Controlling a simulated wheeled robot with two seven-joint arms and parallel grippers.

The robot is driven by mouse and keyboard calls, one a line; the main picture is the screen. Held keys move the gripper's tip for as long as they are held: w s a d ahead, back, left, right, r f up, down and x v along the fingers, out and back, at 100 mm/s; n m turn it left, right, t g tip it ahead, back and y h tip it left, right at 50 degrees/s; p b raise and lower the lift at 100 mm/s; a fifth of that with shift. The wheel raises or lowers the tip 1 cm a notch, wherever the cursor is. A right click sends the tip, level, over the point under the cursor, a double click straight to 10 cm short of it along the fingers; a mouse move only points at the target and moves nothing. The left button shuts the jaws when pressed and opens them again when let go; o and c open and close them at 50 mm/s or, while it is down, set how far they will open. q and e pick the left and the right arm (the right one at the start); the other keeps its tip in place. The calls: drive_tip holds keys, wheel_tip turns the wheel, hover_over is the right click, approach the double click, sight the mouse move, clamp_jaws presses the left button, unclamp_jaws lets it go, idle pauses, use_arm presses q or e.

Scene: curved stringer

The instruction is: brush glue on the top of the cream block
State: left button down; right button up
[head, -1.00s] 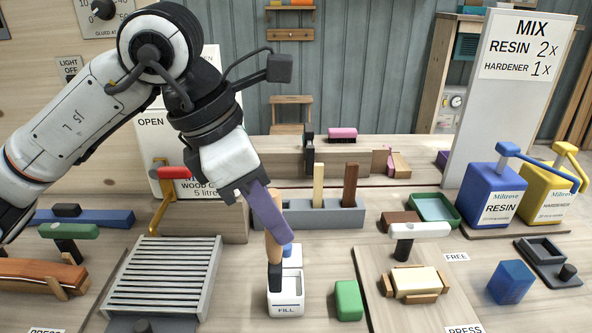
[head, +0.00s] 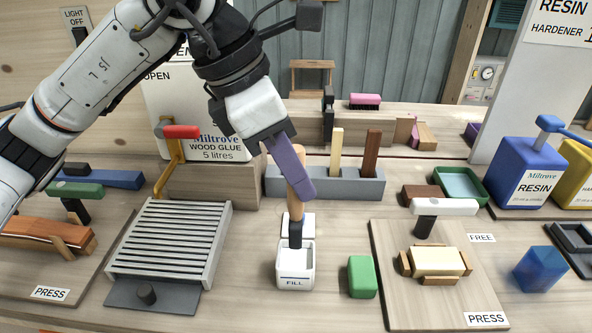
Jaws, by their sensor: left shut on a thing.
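My left gripper (head: 296,180), with purple fingers, is shut on the wooden handle of a brush (head: 296,203). The brush points down, with its dark lower end at the mouth of a small white pot (head: 295,270) marked FILL. I cannot tell how deep the bristles reach, as the pot's rim hides their tip. The cream block (head: 437,262) lies to the right, among small wooden pieces on a board (head: 400,302) marked PRESS. Its top is uncovered and looks plain. My right gripper is out of view.
A green block (head: 362,277) stands between the pot and the board. A white-handled tool (head: 443,207) stands behind the cream block. A grey slatted rack (head: 172,243) lies left of the pot. A grey holder (head: 350,185) with upright sticks stands behind.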

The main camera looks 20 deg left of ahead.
sight(296, 225)
use_arm(q)
drive_tip(key=shift+f+b, duration=0.3)
drive_tip(key=shift+f, duration=0.35)
wheel_tip(296, 225, down, 3)
drive_tip(key=shift+r+b, duration=0.2)
drive_tip(key=shift+b, duration=0.95)
wheel_tip(296, 225, down, 3)
drive_tip(key=b, duration=0.3)
drive_tip(key=shift+f, duration=0.2)
drive_tip(key=shift+f+b, duration=0.7)
drive_tip(key=shift+f, duration=0.1)
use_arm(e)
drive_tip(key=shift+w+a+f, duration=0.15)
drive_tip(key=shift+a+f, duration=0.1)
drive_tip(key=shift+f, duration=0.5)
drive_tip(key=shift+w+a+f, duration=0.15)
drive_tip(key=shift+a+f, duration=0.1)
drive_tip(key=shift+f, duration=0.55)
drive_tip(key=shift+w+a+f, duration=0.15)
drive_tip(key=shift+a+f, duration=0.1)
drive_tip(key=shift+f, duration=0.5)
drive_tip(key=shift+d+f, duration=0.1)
